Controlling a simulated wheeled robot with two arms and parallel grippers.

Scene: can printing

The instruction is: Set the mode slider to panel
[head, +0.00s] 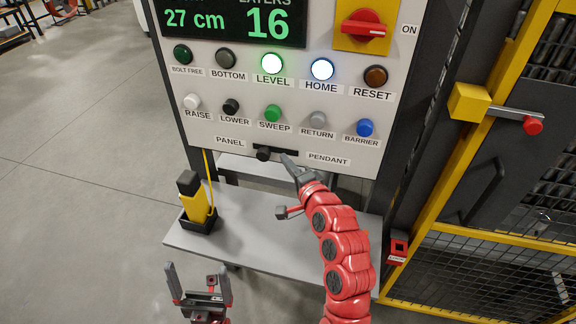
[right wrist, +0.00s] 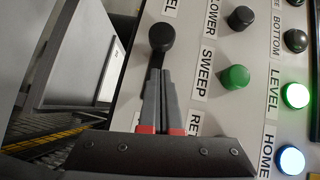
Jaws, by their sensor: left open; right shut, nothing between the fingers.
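The mode slider's black knob (head: 263,154) sits at the left end of its dark slot, on the PANEL label (head: 230,142) side. The PENDANT label (head: 328,159) is to the right. My right gripper (head: 287,158) is shut and empty, its tips just right of the knob at the slot. In the right wrist view the knob (right wrist: 161,37) shows just beyond the shut fingertips (right wrist: 157,72); whether they touch it I cannot tell. My left gripper (head: 197,268) is open and empty, low at the left, away from the panel.
Buttons sit above the slot, including the green SWEEP button (head: 273,113) and grey RETURN button (head: 317,119). LEVEL and HOME lamps glow white. A yellow-black pendant (head: 194,200) stands in a holder on the grey shelf (head: 245,246) below. A yellow-framed fence (head: 440,215) is at the right.

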